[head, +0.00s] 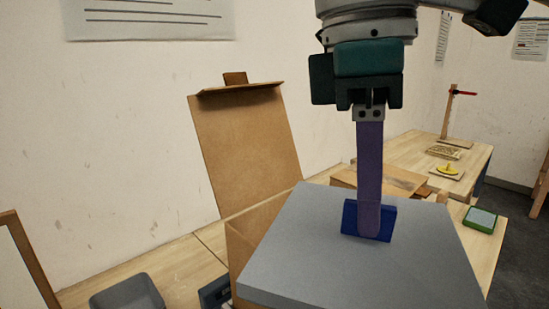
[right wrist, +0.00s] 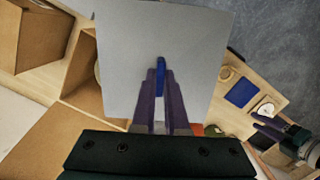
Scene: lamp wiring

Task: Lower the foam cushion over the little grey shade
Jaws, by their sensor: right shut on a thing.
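The foam cushion (head: 345,257) is a flat grey slab with a blue grip block (head: 349,219) on top. My right gripper (head: 374,228) points down and its purple fingers are shut on that block. The slab also fills the middle of the right wrist view (right wrist: 150,50). It lies over an open cardboard box (head: 240,252) and hides most of the opening; I cannot tell whether they touch. I cannot make out the little grey shade for certain; the slab may cover it. My left gripper (right wrist: 267,125) shows small in the right wrist view, its jaws unclear.
The box's lid (head: 245,145) stands raised behind it, near the wall. A dark grey rounded thing (head: 127,291) is at the front left. A green-edged block (head: 481,219) is on the table at right. Another table (head: 470,165) farther back holds a yellow piece (head: 447,169).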

